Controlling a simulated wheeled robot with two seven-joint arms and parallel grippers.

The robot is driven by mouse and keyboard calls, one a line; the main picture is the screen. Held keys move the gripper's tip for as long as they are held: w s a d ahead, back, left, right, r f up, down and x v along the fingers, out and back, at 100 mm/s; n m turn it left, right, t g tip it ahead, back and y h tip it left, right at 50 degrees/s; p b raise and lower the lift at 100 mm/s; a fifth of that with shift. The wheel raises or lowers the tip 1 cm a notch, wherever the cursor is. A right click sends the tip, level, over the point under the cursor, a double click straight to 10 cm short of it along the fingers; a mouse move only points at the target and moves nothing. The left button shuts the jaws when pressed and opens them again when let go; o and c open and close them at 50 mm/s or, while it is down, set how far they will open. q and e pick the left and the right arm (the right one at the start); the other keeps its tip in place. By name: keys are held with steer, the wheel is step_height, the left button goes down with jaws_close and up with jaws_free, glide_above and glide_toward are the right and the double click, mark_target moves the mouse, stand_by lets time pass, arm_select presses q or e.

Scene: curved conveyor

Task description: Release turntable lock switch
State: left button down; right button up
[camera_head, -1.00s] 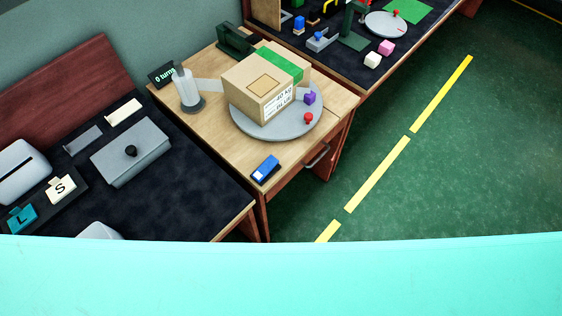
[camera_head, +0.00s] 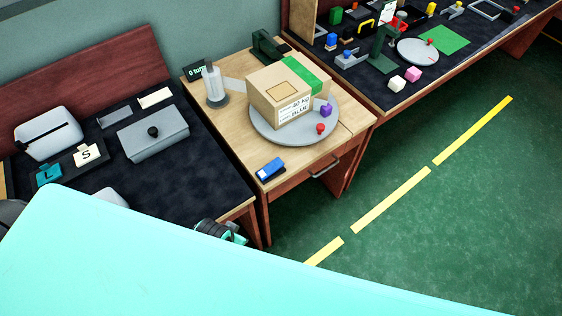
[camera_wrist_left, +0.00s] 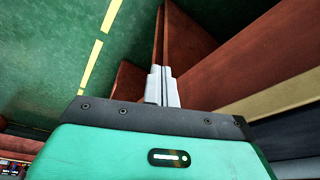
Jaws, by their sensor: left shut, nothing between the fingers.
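A grey round turntable (camera_head: 290,139) sits on the wooden table in the head view. It carries a cardboard box (camera_head: 275,97) with green tape, a red knob (camera_head: 320,128) and a small purple block (camera_head: 326,110). My left gripper (camera_wrist_left: 162,87) is shut and empty in the left wrist view, low beside red-brown wooden panels and over the green floor. My right gripper is not in view.
A small display (camera_head: 195,72) and a grey-white cylinder (camera_head: 213,86) stand behind the turntable. A dark bench (camera_head: 185,185) with a grey box is at left; another bench (camera_head: 385,90) with several small items is at back right. A drawer handle (camera_head: 325,169) juts out in front.

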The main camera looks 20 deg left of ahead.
mark_target(276, 166)
arm_select(q)
step_height(276, 166, up, 10)
steer(key=w+d+f+t, duration=0.1)
steer(key=w, duration=0.1)
steer(key=w+r+m+t+h, duration=0.4)
steer(key=w+r, duration=0.7)
steer(key=w, duration=0.3)
steer(key=shift+w+a+r+m+t+h+p, duration=0.2)
steer(key=shift+r+m+t+h+p, duration=0.3)
steer(key=shift+h, duration=0.7)
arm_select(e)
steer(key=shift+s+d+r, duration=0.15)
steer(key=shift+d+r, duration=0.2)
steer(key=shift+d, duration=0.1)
arm_select(q)
steer(key=shift+d+f, duration=0.1)
steer(key=shift+f, duration=0.1)
